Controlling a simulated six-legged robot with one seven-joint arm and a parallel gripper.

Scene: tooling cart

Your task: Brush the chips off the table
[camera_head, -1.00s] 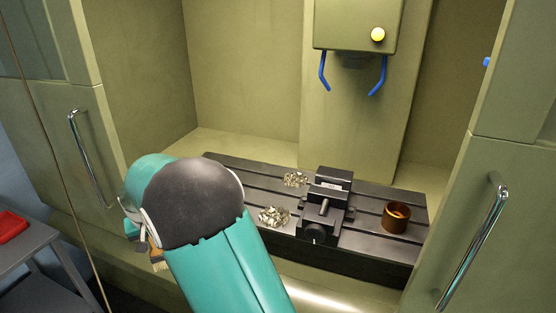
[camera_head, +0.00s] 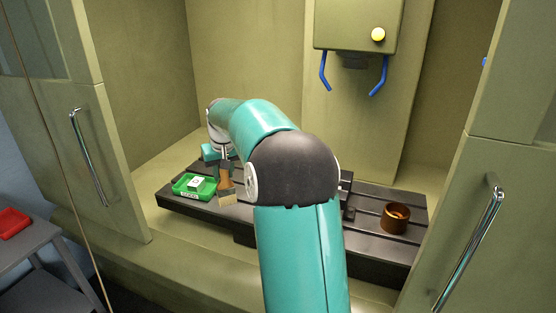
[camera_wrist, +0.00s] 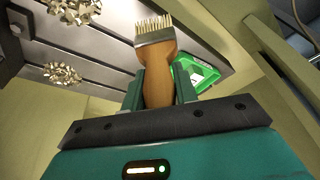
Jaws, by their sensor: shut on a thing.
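My gripper (camera_wrist: 160,88) is shut on the wooden handle of a brush (camera_wrist: 157,36) with a metal band and pale bristles. In the head view the brush (camera_head: 227,190) hangs bristles down over the left part of the black slotted machine table (camera_head: 352,242), beside a green tray. Two piles of metal chips, one pile (camera_wrist: 62,74) and another pile (camera_wrist: 76,10), lie on the table in the wrist view, left of the brush and apart from it. In the head view my arm hides the chips.
The green tray (camera_head: 186,192) with a white label sits at the table's left end. A vise (camera_head: 346,190), mostly hidden by my arm, stands mid-table. Blue-handled spindle housing (camera_head: 357,25) hangs above; cabinet doors flank the opening.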

